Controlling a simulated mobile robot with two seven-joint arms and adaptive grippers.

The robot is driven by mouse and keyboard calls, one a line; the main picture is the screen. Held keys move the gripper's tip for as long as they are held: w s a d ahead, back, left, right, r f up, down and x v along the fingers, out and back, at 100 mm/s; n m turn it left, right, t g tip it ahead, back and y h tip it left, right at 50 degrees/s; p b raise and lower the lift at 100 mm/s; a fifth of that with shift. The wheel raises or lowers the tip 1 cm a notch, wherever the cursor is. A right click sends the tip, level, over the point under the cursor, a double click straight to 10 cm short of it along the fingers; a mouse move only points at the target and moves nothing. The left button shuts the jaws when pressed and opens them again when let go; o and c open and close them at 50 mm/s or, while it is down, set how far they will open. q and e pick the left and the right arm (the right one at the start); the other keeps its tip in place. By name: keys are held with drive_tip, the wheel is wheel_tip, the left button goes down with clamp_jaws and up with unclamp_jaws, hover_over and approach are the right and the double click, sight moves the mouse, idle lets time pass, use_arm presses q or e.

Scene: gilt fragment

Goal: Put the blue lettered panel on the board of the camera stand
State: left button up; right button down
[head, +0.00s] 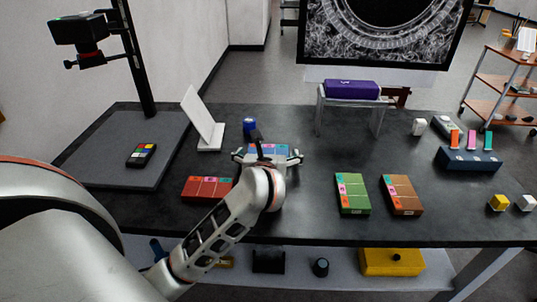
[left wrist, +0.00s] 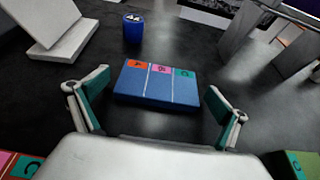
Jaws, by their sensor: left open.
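The blue lettered panel (head: 268,148) lies flat on the dark table, partly hidden by my left gripper in the head view. In the left wrist view the panel (left wrist: 158,88) shows whole, with orange, pink and teal lettered patches along its far edge. My left gripper (head: 268,157) is open and empty above the panel; in the left wrist view its fingers (left wrist: 158,82) stand wide apart, one toward each side of the panel. The camera stand's grey board (head: 85,152) is at the table's left, with a post and camera above it. My right gripper is not in view.
A colour chart (head: 141,154) lies on the board. A white angled stand (head: 203,125) and a blue can (head: 249,126) stand behind the gripper. A red panel (head: 207,189) is close at left; green (head: 352,194) and brown (head: 401,195) panels lie to the right.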

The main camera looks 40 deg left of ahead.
use_arm(q)
drive_tip(key=c, duration=1.2)
drive_tip(key=shift+c, duration=0.3)
drive_tip(key=shift+r, duration=0.15)
